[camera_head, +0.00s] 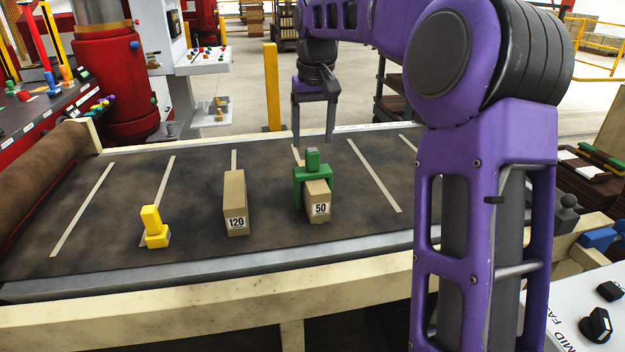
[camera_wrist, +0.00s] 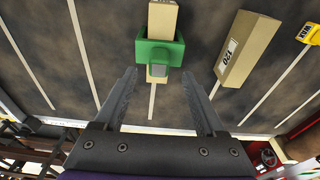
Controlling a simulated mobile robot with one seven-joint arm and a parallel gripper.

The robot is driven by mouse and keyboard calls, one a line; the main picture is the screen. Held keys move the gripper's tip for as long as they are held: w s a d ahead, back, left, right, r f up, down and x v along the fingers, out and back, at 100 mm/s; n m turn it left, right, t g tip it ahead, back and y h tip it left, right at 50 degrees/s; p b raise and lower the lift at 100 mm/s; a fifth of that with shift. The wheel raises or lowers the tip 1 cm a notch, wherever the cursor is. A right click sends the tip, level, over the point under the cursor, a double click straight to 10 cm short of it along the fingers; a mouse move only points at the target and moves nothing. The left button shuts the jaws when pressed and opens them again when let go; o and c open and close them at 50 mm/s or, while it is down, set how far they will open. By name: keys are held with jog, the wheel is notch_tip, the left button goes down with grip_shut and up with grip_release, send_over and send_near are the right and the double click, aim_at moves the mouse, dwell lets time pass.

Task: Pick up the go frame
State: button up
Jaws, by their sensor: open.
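A green frame (camera_head: 299,178) with an upright block handle stands on the brown belt, straddling a tan brick marked 50 (camera_head: 319,206). I take this green frame for the go frame; no word on it can be read. In the wrist view the green frame (camera_wrist: 175,50) sits across the brick (camera_wrist: 162,17), just beyond my fingertips. My gripper (camera_head: 314,140) is open and empty, pointing down above and behind the frame's handle. In the wrist view its two fingers (camera_wrist: 158,74) are spread wide, apart from the frame, with the handle between their lines.
A tan brick marked 120 (camera_head: 235,205) stands left of the frame. A yellow piece (camera_head: 157,238) stands farther left. White stripes cross the belt (camera_head: 100,255). A red machine and control panel (camera_head: 55,112) border the left side. The belt around the frame is mostly clear.

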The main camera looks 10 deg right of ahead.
aim_at(313, 150)
jog(key=f, duration=0.3)
jog(key=w+f+b, duration=0.1)
jog(key=f, duration=0.1)
jog(key=shift+f, duration=0.1)
grip_shut()
dwell(1.3)
